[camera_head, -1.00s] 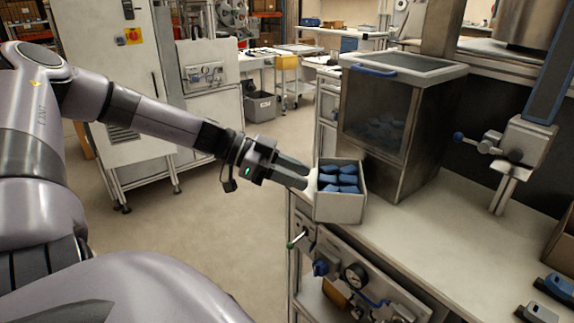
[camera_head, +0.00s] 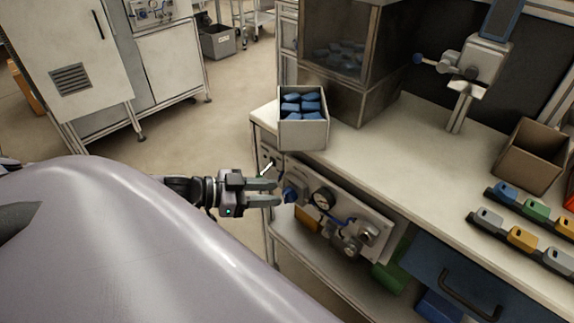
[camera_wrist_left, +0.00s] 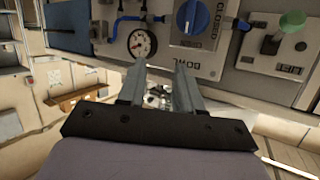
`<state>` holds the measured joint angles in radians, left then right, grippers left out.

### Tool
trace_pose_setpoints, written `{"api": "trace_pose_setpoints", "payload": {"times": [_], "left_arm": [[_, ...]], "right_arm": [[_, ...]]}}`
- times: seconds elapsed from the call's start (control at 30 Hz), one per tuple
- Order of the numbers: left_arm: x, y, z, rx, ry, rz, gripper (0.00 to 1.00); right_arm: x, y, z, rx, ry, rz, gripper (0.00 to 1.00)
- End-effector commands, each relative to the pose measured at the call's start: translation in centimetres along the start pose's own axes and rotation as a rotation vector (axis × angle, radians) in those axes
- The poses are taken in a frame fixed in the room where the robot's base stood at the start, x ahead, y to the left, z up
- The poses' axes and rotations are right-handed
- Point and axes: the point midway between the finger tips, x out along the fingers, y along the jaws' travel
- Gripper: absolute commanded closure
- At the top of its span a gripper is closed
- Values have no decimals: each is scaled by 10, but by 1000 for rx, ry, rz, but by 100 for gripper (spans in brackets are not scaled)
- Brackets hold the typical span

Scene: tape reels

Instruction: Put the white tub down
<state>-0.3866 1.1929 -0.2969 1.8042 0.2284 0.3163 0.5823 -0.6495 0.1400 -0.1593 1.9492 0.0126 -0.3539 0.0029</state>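The white tub (camera_head: 303,134), filled with several blue pieces (camera_head: 301,103), stands upright on the front left corner of the bench top (camera_head: 410,150) in the head view. My left gripper (camera_head: 279,193) is below and left of the tub, apart from it, in front of the bench's control panel. Its two fingers are spread with nothing between them. In the left wrist view the open fingers (camera_wrist_left: 160,88) point toward the panel, and the tub does not show there. My right gripper is not in view.
The panel carries a gauge (camera_head: 323,199) and a blue knob (camera_wrist_left: 196,17) close to my left fingers. A clear-sided hopper (camera_head: 343,62) stands behind the tub. A brown bin (camera_head: 534,158) and coloured blocks (camera_head: 522,238) sit at right. The bench middle is clear.

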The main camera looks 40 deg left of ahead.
Motion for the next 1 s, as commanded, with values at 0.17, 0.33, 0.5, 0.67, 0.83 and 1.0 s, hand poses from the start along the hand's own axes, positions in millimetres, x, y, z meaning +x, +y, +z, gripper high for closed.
{"api": "trace_pose_setpoints", "payload": {"times": [0.17, 0.33, 0.5, 0.67, 0.83, 1.0], "left_arm": [[16, 47, 39, -60, -28, -100, 65], [28, 88, 67, -111, -90, -190, 65], [35, 130, 89, -172, -179, -270, 65], [38, 162, 102, -224, -269, -321, 65], [39, 181, 109, -255, -330, -344, 65], [39, 186, 111, -261, -348, -348, 65]], "right_arm": [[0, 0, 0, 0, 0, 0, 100], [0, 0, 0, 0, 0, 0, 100], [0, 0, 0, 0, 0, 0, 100], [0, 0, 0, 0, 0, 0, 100], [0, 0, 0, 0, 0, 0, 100], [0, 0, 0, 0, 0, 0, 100]]}}
